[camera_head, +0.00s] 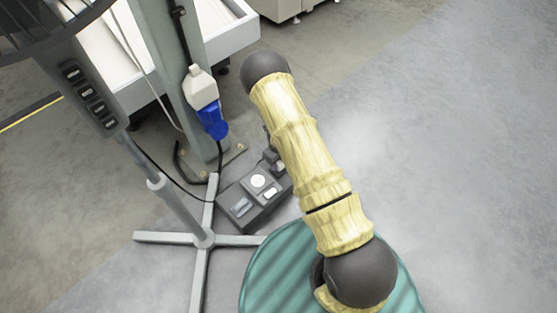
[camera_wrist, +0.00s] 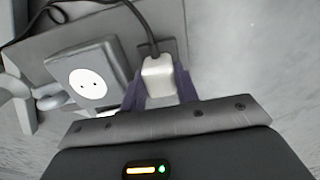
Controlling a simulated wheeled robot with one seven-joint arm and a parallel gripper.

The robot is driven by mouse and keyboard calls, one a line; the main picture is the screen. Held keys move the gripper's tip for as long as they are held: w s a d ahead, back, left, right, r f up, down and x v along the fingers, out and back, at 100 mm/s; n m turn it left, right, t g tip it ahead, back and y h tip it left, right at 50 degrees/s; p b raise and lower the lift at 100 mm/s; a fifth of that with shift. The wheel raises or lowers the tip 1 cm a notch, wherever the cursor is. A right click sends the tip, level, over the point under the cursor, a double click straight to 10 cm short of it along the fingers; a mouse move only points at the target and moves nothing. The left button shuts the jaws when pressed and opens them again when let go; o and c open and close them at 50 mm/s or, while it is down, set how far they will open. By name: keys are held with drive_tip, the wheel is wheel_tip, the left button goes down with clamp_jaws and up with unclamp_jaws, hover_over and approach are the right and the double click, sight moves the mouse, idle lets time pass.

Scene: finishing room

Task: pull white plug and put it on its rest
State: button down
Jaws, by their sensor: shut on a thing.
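The white plug (camera_wrist: 158,76) is between the two purple fingers of my gripper (camera_wrist: 160,88) in the wrist view. The gripper is shut on it, and a dark cable runs up from the plug. A square socket with a round white face and two holes (camera_wrist: 88,82) is empty, left of the plug. A dark square patch (camera_wrist: 175,48) lies behind the plug; I cannot tell whether the plug touches it. In the head view the dark socket box (camera_head: 240,205) is on the floor, and my arm hides most of the gripper and the plug.
A fan stand with crossed grey feet (camera_head: 203,240) stands left of the box. A green post (camera_head: 172,60) carries a white and blue connector (camera_head: 207,103). A ribbed teal round top (camera_head: 270,275) is in front. Open floor lies at right.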

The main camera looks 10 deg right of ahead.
drive_tip(key=shift+f, duration=0.65)
drive_tip(key=c, duration=1)
unclamp_jaws()
drive_tip(key=shift+o, duration=0.2)
drive_tip(key=shift+r, duration=0.1)
wheel_tip(320, 180, up, 17)
drive_tip(key=p, duration=0.9)
drive_tip(key=shift+r, duration=0.15)
